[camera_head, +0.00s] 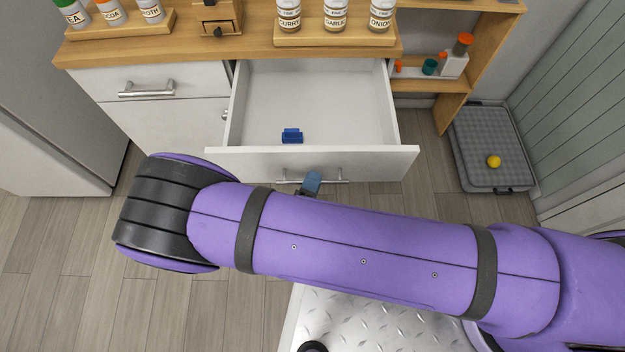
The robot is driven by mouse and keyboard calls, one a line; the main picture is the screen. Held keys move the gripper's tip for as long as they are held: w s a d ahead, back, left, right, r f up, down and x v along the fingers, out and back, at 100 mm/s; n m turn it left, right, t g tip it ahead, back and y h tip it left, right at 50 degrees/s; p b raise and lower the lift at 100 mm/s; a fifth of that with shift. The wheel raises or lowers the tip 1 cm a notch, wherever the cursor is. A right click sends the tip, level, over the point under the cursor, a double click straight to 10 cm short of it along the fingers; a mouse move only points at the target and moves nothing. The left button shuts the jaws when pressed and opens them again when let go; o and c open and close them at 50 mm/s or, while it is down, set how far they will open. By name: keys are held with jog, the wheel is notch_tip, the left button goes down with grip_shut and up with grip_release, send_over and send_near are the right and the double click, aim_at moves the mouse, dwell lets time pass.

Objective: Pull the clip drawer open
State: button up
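The white drawer (318,163) stands pulled well out from under the wooden counter. Inside it lies a small blue clip (292,136) near the front left of the bare floor. The metal bar handle (337,181) runs across the drawer front. The tip of my gripper (311,183) shows as a blue-grey piece at the middle of this handle. My purple arm hides the rest of the gripper, so I cannot tell whether its fingers are closed around the bar.
Jars in wooden trays (335,38) stand on the counter (255,50). A closed drawer (160,82) is at the left.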

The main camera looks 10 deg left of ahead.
jog(key=v, duration=1)
jog(key=shift+s, duration=0.4)
jog(key=shift+a, duration=0.1)
jog(key=w+d+r+m+g+h, duration=0.3)
jog(key=w+r+m+g+h, duration=0.2)
jog(key=w+r+m+g, duration=0.6)
jog(key=w+d+r+m+g+h, duration=0.2)
jog(key=w+d+r+m+h, duration=0.3)
jog(key=r+m, duration=0.65)
jog(key=w+d+r+m+g+y, duration=0.1)
jog(key=w+d+r+m+g, duration=0.15)
jog(key=r, duration=0.35)
jog(key=w+d+r+m+g+y, duration=0.1)
jog(key=w+d+r+m+g, duration=0.1)
jog(key=d+r, duration=0.25)
jog(key=s+d+r+m+g+y, duration=0.1)
jog(key=s+d+r+m+y, duration=0.3)
jog(key=d+r+m, duration=0.5)
jog(key=s+d+r+m+y, duration=0.2)
jog(key=d+r+m+y, duration=0.3)
jog(key=d+r+m, duration=0.5)
jog(key=s+d+r+m+t+y, duration=0.2)
jog(key=s+d+r+m+t, duration=0.1)
jog(key=s+d+m+t, duration=0.1)
jog(key=s+d+m, duration=0.1)
jog(key=s+d, duration=0.1)
jog(key=shift+s, duration=0.3)
